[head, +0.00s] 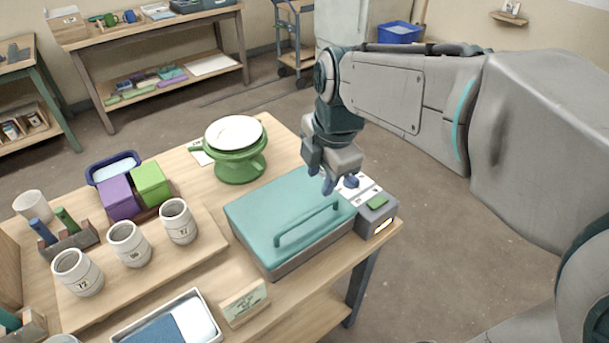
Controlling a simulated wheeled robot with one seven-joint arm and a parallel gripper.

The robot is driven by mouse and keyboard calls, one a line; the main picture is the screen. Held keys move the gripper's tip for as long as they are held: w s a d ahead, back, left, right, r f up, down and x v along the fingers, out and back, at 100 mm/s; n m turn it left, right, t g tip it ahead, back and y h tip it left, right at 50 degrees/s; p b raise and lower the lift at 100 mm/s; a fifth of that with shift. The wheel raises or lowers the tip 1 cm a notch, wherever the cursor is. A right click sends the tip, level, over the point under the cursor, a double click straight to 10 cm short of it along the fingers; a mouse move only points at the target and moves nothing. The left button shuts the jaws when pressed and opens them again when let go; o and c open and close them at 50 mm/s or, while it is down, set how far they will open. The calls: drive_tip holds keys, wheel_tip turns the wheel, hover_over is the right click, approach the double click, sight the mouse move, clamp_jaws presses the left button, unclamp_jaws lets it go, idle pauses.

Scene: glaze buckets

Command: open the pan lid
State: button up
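The teal pan lid (262,205) lies shut and flat on a grey rectangular pan (310,257) on the wooden table. A teal bar handle (307,222) runs across the lid towards its front right. My gripper (340,186) hangs over the lid's back right corner, behind and right of the handle. Its two blue fingertips are apart with nothing seen between them. I cannot tell how high it is above the lid. The inside of the pan is hidden.
A grey box with a green top patch (377,202) adjoins the pan's right end. A green stand with a white disc (236,150) is behind the pan. Several labelled cups (128,243) stand on a board at left. A small sign (243,302) and a tray (203,302) are in front.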

drive_tip(key=n, duration=0.1)
approach(307, 215)
drive_tip(key=f, duration=0.5)
drive_tip(key=w+f, duration=0.1)
drive_tip(key=f, duration=0.2)
drive_tip(key=shift+w+a, duration=0.1)
drive_tip(key=shift+a, duration=0.3)
drive_tip(key=shift+r, duration=0.1)
clamp_jaws()
